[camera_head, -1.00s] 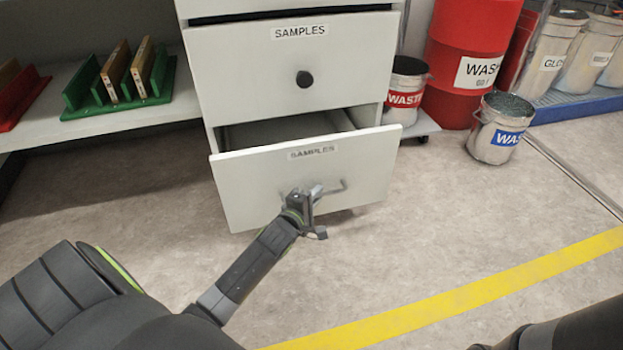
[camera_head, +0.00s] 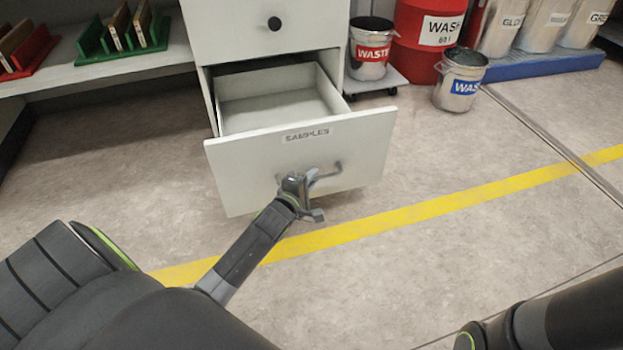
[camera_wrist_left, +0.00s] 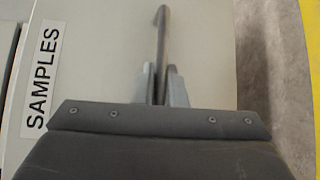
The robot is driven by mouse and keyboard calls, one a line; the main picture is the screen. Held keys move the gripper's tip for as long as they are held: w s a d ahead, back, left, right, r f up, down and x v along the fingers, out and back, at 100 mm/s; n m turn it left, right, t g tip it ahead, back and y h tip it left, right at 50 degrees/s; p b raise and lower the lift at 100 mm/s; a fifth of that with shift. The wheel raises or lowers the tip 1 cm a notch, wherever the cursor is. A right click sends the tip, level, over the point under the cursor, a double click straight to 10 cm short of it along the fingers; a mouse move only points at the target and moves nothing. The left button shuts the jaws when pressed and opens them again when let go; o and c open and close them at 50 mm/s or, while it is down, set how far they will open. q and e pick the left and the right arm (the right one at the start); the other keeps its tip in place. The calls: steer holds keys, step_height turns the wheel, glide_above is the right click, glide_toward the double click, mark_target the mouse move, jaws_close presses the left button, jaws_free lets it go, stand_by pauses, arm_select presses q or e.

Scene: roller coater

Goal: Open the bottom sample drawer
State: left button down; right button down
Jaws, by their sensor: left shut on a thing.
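The bottom sample drawer (camera_head: 350,148) is a white drawer with a SAMPLES label, pulled well out of the white cabinet. Its inside is visible and looks empty. My left gripper (camera_head: 308,182) is at the drawer front, shut on the drawer's bar handle (camera_head: 338,168). In the left wrist view the fingers (camera_wrist_left: 161,84) close around the grey handle (camera_wrist_left: 161,32), with the drawer front (camera_wrist_left: 205,55) behind and the label at left. My right arm shows at the lower right of the head view; its gripper is out of sight.
The drawer above, with a round black knob (camera_head: 274,23), is closed. A waste can (camera_head: 370,48) on a dolly, a red drum (camera_head: 428,38) and a metal waste bucket (camera_head: 460,80) stand to the right. The floor in front is clear, with a yellow line (camera_head: 440,205).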

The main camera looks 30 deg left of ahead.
arm_select(q)
steer(key=shift+s+d, duration=0.1)
stand_by(0.3)
steer(key=c, duration=1.5)
jaws_free()
steer(key=shift+s, duration=0.1)
